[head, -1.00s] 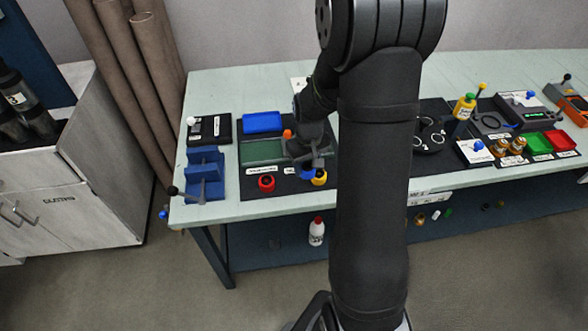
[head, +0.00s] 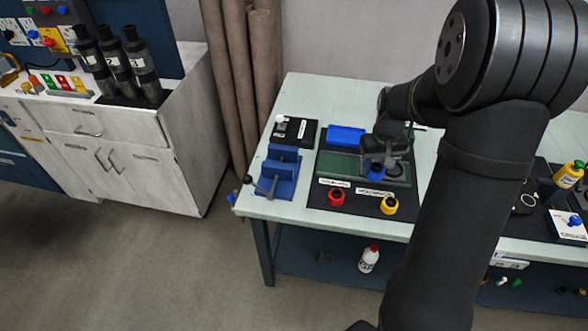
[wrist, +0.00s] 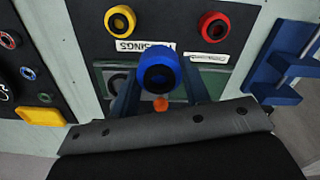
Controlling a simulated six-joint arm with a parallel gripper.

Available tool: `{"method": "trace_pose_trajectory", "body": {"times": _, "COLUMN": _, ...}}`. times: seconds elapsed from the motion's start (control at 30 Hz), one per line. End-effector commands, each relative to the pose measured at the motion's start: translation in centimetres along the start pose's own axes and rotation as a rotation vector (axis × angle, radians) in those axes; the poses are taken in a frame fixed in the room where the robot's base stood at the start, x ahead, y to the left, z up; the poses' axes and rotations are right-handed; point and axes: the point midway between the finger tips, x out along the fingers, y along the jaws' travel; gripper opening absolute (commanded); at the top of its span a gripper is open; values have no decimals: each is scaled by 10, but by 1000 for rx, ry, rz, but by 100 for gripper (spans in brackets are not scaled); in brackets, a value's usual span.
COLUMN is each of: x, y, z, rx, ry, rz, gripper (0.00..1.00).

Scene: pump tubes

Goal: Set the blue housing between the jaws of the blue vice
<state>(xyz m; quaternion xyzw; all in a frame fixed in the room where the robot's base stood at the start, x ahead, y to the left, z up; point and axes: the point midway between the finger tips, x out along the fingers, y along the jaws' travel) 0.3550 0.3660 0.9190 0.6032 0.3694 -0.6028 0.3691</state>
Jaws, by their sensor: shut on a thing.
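The blue housing (head: 376,173), a short ring with a dark bore, is held in my gripper (head: 378,165) above the black mat and green tray area. In the wrist view the blue housing (wrist: 159,72) sits between the two fingers, its round open end facing the camera. The blue vice (head: 282,172) stands at the left end of the bench, left of my gripper, with its handle toward the front left. Part of it shows at the right edge of the wrist view (wrist: 285,65). No housing shows between its jaws.
A red housing (head: 336,197) and a yellow housing (head: 390,205) stand on the mat's front strip. A blue tray (head: 347,136) lies behind the green tray (head: 337,164). A black box (head: 295,131) is behind the vice. An orange piece (wrist: 160,104) shows below the held housing.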

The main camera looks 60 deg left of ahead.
Motion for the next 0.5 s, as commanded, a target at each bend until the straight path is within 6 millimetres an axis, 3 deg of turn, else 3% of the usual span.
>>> {"method": "trace_pose_trajectory", "body": {"times": 0.03, "x": 0, "y": -19, "z": -20, "rx": -10, "ry": 0, "rz": 0, "gripper": 18}}
{"method": "trace_pose_trajectory", "body": {"times": 0.2, "x": 0, "y": -82, "z": -74, "rx": -9, "ry": 0, "rz": 0, "gripper": 18}}
{"method": "trace_pose_trajectory", "body": {"times": 0.33, "x": 0, "y": -134, "z": -105, "rx": -7, "ry": 0, "rz": 0, "gripper": 18}}
{"method": "trace_pose_trajectory", "body": {"times": 0.5, "x": 0, "y": -187, "z": -129, "rx": -2, "ry": 0, "rz": 0, "gripper": 18}}
